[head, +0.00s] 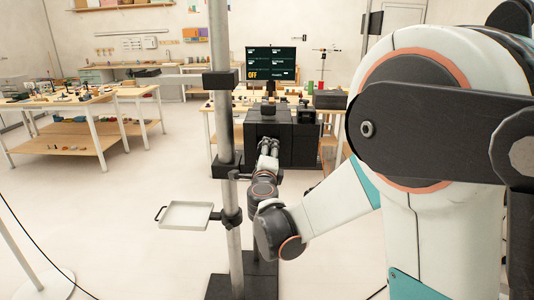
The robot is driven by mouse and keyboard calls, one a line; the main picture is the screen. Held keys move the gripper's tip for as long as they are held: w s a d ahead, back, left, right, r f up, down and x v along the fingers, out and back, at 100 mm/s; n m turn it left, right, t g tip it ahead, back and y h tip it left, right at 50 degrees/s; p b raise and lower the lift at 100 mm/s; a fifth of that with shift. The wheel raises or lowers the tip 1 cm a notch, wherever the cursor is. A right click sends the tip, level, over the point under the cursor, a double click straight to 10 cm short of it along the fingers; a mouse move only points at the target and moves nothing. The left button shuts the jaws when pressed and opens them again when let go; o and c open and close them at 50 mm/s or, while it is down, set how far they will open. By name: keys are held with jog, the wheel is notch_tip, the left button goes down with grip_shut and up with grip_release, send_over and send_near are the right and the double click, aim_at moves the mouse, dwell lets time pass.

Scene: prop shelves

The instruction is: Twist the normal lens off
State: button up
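I cannot pick out the normal lens in the head view; it is too small to tell or hidden. My arm covers much of the right side of the view.
The upright pole (219,120) with black clamps stands close left of my gripper. A small empty tray (186,216) is attached to it. A monitor (271,63) reading "OFF" stands behind. Cluttered benches (75,98) are at left.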

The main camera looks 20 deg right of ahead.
jog(key=o, duration=1.3)
jog(key=shift+w+d, duration=0.1)
jog(key=shift+c, duration=0.2)
jog(key=v, duration=1.2)
